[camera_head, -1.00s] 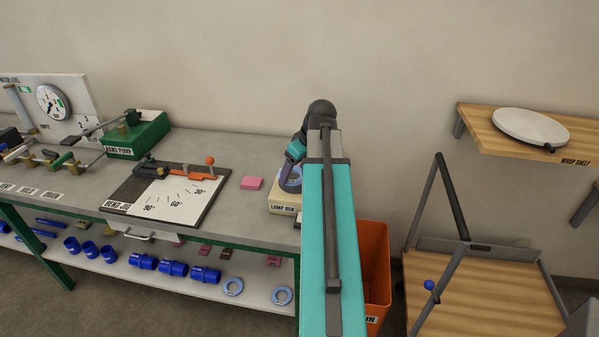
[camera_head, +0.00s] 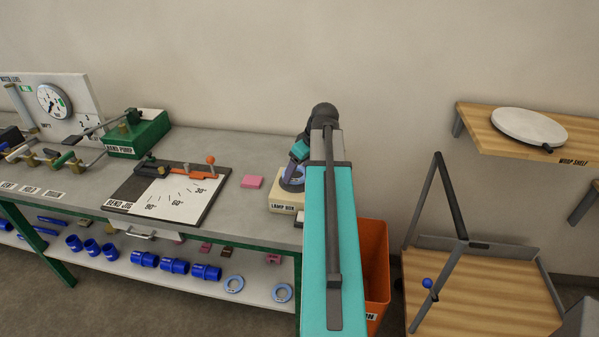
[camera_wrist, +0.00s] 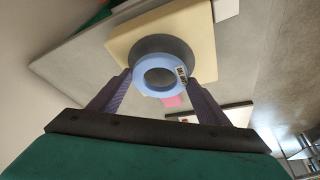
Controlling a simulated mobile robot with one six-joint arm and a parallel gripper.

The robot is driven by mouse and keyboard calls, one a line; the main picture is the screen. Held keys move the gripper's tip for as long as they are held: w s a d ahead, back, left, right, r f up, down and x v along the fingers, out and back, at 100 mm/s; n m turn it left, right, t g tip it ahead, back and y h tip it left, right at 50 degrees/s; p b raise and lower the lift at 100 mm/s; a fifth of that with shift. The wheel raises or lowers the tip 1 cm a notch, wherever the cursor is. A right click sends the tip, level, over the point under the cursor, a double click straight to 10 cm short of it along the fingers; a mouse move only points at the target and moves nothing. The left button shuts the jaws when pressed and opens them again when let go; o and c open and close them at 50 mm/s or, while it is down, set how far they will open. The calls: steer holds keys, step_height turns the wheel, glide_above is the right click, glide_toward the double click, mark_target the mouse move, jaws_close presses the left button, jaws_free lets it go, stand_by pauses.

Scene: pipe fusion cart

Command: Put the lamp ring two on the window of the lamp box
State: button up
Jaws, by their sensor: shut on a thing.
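The lamp box (camera_head: 281,206) is a cream block with a name label on its front, at the right end of the bench. In the wrist view its cream top (camera_wrist: 123,38) shows with a dark round part behind the ring. A light blue lamp ring (camera_wrist: 143,81) with a small label is between my gripper's fingers (camera_wrist: 157,84). My gripper is shut on this ring, which lines up over the dark round part. I cannot tell whether the ring touches it. In the head view the ring (camera_head: 291,184) shows tilted just above the lamp box, partly hidden by my arm.
A pink block (camera_head: 252,182) lies left of the lamp box, beside the bend jig (camera_head: 126,190). An orange bin (camera_head: 374,262) stands right of the bench, behind my arm.

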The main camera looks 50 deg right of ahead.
steer(key=shift+f+p, duration=0.35)
steer(key=shift+f, duration=0.7)
steer(key=shift+f, duration=0.15)
steer(key=o, duration=1.1)
steer(key=shift+c, duration=0.2)
steer(key=b+v, duration=0.2)
steer(key=v, duration=1)
steer(key=shift+b, duration=0.4)
